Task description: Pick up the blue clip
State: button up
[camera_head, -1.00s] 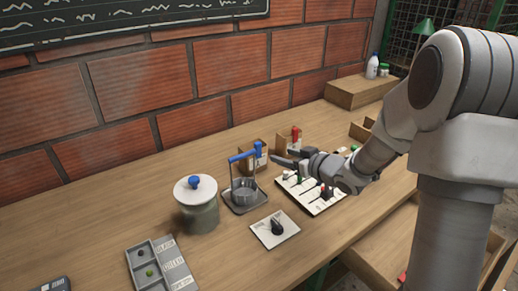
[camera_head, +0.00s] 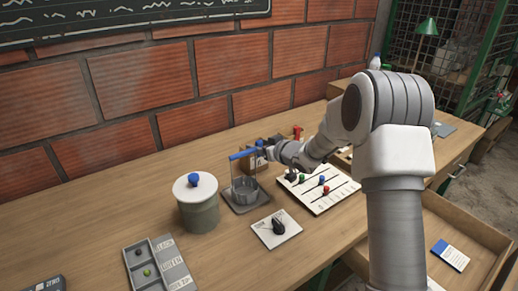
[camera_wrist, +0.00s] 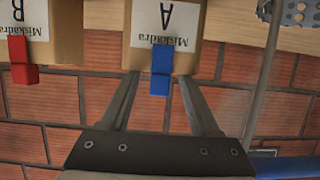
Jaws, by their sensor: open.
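The blue clip (camera_wrist: 161,71) sits on the edge of a brown box labelled A (camera_wrist: 165,22), which appears upside down in the wrist view. My gripper (camera_wrist: 158,76) is open, with one finger on each side of the clip in that view. I cannot tell whether the fingertips reach fully around it. In the head view my gripper (camera_head: 271,152) is at the boxes, beside the blue-handled press, and the clip is hard to make out.
A red clip (camera_wrist: 22,62) sits on box B (camera_wrist: 45,30) beside box A. The blue-handled press (camera_head: 243,191) stands close by, with a lidded jar (camera_head: 198,212) to its left. A slider board (camera_head: 318,189) lies right of the press. The brick wall (camera_head: 200,75) is behind.

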aim_at(259, 141)
jog(key=shift+w+a, duration=0.15)
jog(key=shift+w, duration=0.05)
grip_shut()
jog(key=shift+r, duration=0.1)
dwell(0.4)
notch_tip(259, 141, up, 4)
jog(key=shift+r+p, duration=0.2)
jog(key=shift+p, duration=0.65)
jog(key=s+d+r+p, duration=0.2)
jog(key=d+r+p, duration=0.3)
jog(key=d, duration=0.6)
jog(key=s+d+r+m+t+h+p, duration=0.2)
jog(key=s+d+r+m+h+p, duration=0.1)
jog(key=s+r+m+h+p, duration=0.2)
jog(key=shift+s+r+m+h, duration=0.95)
jog(key=shift+s+h, duration=0.45)
jog(key=shift+s, duration=0.3)
